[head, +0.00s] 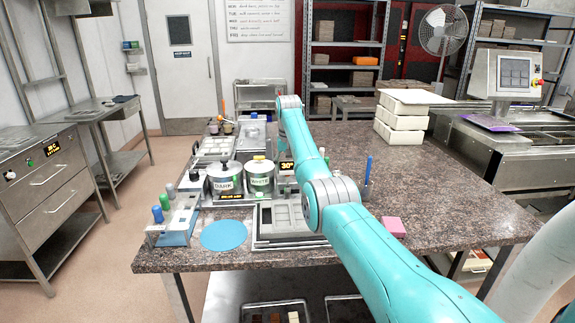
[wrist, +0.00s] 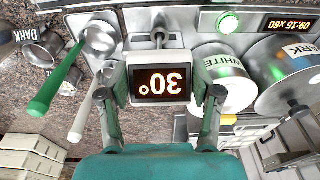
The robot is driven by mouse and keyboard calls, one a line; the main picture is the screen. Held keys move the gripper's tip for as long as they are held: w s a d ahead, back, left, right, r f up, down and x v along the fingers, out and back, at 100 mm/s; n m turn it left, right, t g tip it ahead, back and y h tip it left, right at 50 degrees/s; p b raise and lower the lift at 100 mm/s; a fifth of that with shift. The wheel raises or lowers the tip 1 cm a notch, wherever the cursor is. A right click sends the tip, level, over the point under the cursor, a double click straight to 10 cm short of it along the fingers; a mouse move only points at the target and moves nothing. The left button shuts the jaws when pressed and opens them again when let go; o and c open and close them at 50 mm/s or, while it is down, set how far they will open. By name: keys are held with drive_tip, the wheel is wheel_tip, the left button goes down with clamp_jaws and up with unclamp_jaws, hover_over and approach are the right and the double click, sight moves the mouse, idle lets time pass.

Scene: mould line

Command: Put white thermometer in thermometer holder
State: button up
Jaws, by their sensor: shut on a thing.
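The white thermometer (wrist: 131,98) has a dark screen with glowing orange "30°", upside down in the wrist view. My gripper (wrist: 160,92) is shut on it, one finger at each side. A grey metal stem sticks out behind its body over a grey unit. In the head view the screen (head: 286,167) shows just left of my arm, beside the pot marked WHITE (head: 260,178); my gripper is hidden there. I cannot tell for sure which thing is the thermometer holder. Whether the thermometer touches anything beneath it is unclear.
In the wrist view, ladles with a green handle (wrist: 54,90) and a white handle (wrist: 85,120) lie close left. The DARK pot (head: 224,182), a rack of coloured handles (head: 180,218) and a blue mat (head: 223,236) are at left.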

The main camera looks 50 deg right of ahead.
sight(288, 176)
drive_tip(key=shift+f, duration=2.05)
drive_tip(key=o, duration=1.2)
drive_tip(key=shift+o, duration=0.2)
drive_tip(key=shift+o, duration=0.7)
drive_tip(key=shift+r, duration=0.1)
drive_tip(key=shift+r, duration=3.35)
